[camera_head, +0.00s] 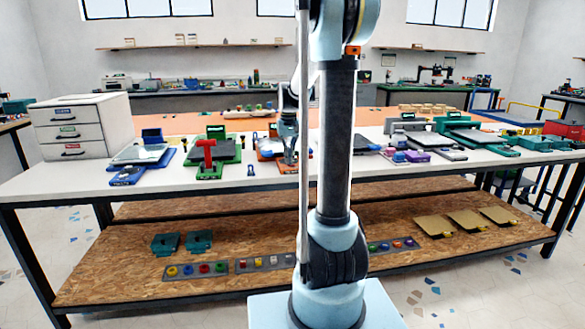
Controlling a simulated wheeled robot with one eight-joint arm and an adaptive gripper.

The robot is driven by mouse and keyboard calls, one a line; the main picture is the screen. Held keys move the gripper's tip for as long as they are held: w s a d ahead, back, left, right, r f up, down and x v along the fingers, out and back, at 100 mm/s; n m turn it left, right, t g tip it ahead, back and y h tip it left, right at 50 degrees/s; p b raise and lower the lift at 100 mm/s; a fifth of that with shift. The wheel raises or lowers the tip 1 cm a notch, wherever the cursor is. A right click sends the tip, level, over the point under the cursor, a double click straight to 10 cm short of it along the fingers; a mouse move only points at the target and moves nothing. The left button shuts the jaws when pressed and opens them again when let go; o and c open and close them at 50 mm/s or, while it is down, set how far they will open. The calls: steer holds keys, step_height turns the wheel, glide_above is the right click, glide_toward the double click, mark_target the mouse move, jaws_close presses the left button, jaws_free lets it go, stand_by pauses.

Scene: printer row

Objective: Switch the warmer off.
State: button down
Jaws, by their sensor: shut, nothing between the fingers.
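My gripper (291,156) points down at the white table (240,178), beside the orange device (268,147) and just left of my arm's dark column. It is small in the picture; its fingers look closed, with nothing seen between them. I cannot tell which device is the warmer, and no switch can be made out. A blue device (143,155) and a green device with a red upright part (208,160) stand left of my gripper. My arm hides part of the tabletop behind it.
A white drawer cabinet (80,127) stands at the table's left end. Purple (417,156) and teal (545,144) items stand on the right. The wooden lower shelf (130,275) holds colored spools and tan plates (470,219). Bare tabletop shows along the front edge.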

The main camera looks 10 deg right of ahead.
steer(key=shift+f, duration=0.3)
stand_by(0.4)
steer(key=shift+r, duration=3.5)
steer(key=shift+s, duration=0.1)
steer(key=s+f, duration=0.5)
steer(key=s, duration=0.6)
steer(key=s+f+t, duration=0.1)
steer(key=s+f, duration=0.5)
steer(key=s, duration=0.6)
steer(key=s+f+t, duration=0.1)
steer(key=s+f, duration=0.4)
steer(key=s, duration=0.6)
steer(key=shift+s+d+f, duration=0.25)
steer(key=shift+s+d, duration=0.05)
steer(key=shift+d, duration=0.05)
